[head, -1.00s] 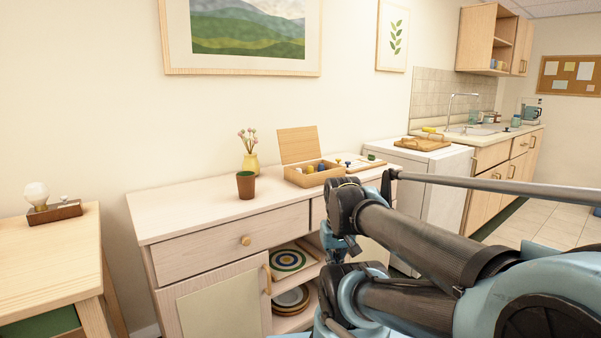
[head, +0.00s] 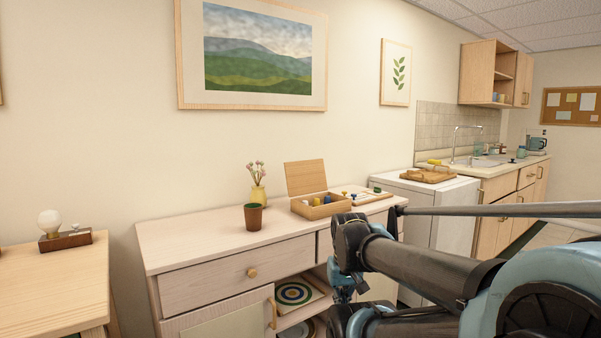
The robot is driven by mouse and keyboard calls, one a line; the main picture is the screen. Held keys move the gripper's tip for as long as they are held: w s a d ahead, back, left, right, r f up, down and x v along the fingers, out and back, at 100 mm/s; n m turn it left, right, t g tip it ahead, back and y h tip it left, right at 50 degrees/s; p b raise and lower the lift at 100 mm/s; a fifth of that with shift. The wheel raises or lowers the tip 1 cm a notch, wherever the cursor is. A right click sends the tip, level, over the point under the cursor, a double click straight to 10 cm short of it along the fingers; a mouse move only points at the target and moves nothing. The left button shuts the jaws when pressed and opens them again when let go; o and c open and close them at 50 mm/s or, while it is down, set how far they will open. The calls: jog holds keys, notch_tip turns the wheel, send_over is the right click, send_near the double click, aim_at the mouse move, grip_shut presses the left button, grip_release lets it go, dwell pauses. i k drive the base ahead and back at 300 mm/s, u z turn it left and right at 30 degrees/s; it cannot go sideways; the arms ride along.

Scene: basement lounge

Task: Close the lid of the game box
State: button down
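The wooden game box (head: 321,207) sits on top of the pale sideboard (head: 200,240), toward its back right. Its lid (head: 306,177) stands raised, leaning back at the rear. Small blue and yellow pieces show inside the box. My dark arm reaches in from the right, in front of the sideboard's right part. My gripper (head: 343,290) seems to be the blue and dark part hanging below the arm's end, lower than the sideboard top and apart from the box. Its fingertips cannot be made out.
A wooden table with a bulb lamp (head: 66,238) is at left. The sideboard's left top is clear.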

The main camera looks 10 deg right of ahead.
aim_at(303, 178)
jog(key=k, duration=1.05)
jog(key=z, duration=0.35)
jog(key=i, duration=1.55)
jog(key=u, duration=0.35)
